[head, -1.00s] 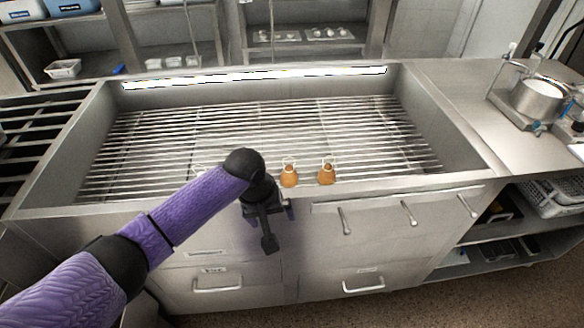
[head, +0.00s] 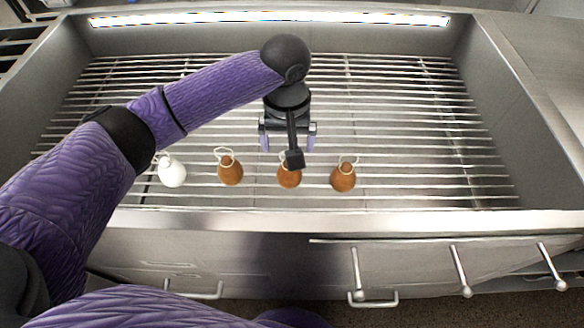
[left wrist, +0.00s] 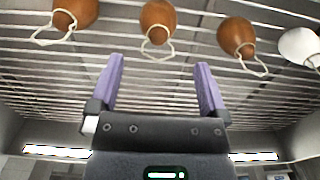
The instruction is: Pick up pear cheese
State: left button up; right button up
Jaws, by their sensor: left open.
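Several pear-shaped cheeses with string loops stand in a row on the wire rack near the front. One is white (head: 172,172); three are brown: the left brown one (head: 230,170), the middle one (head: 289,178) and the right one (head: 343,177). My left gripper (head: 288,143) is open and empty over the rack, just behind the middle brown cheese, its wrist part partly covering that cheese. In the left wrist view, the middle brown cheese (left wrist: 158,22) lies beyond the gap between the open fingers (left wrist: 160,63), with the white cheese (left wrist: 299,47) at far right. My right gripper is not seen.
The rack (head: 420,120) lies in a steel basin with raised walls. Its front rim (head: 420,220) is close to the cheeses. Drawer handles (head: 460,270) stick out below. The rack behind and right of the cheeses is clear.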

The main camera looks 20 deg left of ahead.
pick_arm(q)
jog(key=f+b, duration=0.1)
jog(key=f, duration=0.1)
jog(key=f+b, duration=0.1)
jog(key=f, duration=0.1)
jog(key=f+b, duration=0.2)
jog(key=f, duration=0.1)
jog(key=shift+w, duration=0.25)
jog(key=shift+r, duration=0.15)
jog(key=shift+c, duration=0.6)
jog(key=c, duration=1.2)
grip_shut()
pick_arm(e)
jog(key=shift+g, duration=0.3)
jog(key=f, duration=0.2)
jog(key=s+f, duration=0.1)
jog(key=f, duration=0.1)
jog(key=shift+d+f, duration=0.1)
